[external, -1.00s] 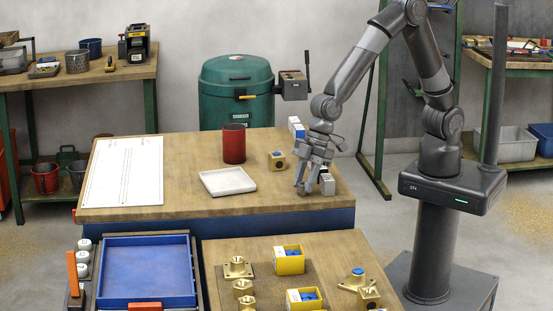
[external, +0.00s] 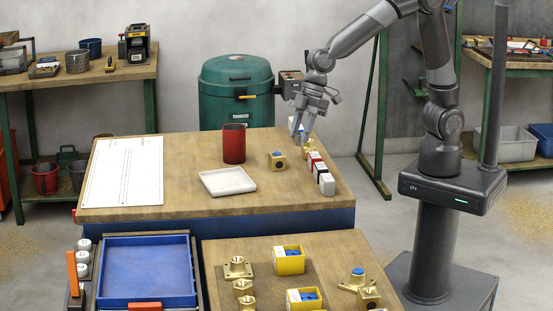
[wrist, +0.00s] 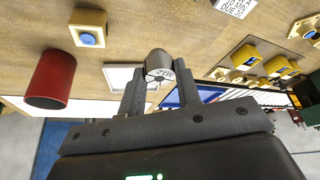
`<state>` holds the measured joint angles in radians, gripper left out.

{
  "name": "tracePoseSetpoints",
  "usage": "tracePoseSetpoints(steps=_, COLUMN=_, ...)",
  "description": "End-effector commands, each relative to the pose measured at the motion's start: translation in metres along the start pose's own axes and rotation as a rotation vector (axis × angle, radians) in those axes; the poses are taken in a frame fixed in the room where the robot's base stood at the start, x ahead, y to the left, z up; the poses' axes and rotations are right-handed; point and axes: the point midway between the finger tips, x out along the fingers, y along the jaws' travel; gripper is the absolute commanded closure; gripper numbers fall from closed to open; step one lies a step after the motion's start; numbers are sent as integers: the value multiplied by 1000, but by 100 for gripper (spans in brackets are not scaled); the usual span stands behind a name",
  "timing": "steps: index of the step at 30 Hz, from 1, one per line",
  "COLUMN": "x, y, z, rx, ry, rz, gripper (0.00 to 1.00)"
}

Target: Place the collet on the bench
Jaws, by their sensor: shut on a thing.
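The collet (wrist: 158,62) is a small grey, rounded piece with a white lettered face. In the wrist view it sits between the fingertips of my gripper (wrist: 152,85), which is shut on it. In the external view my gripper (external: 297,138) is raised over the right rear part of the wooden bench (external: 190,190). The collet is too small to make out clearly there.
A red cup (external: 234,144), a white tray (external: 228,181) and a brass block with a blue top (external: 277,160) stand on the bench. A row of small boxes (external: 319,172) lines the right side.

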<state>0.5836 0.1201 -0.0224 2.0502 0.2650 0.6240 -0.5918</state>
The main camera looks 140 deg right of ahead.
Motion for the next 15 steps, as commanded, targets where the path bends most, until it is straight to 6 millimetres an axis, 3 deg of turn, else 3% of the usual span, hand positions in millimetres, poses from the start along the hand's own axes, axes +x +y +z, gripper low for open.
tracePoseSetpoints(steps=8, x=-4, y=2, z=0, rx=-6, ry=0, rz=-3, gripper=96)
tracePoseSetpoints(steps=11, x=5, y=-10, z=-6, rx=-18, ry=-2, rz=-9, gripper=96)
tracePoseSetpoints(steps=15, x=28, y=-44, z=-23, rx=-53, ry=-6, rz=-23, gripper=96)
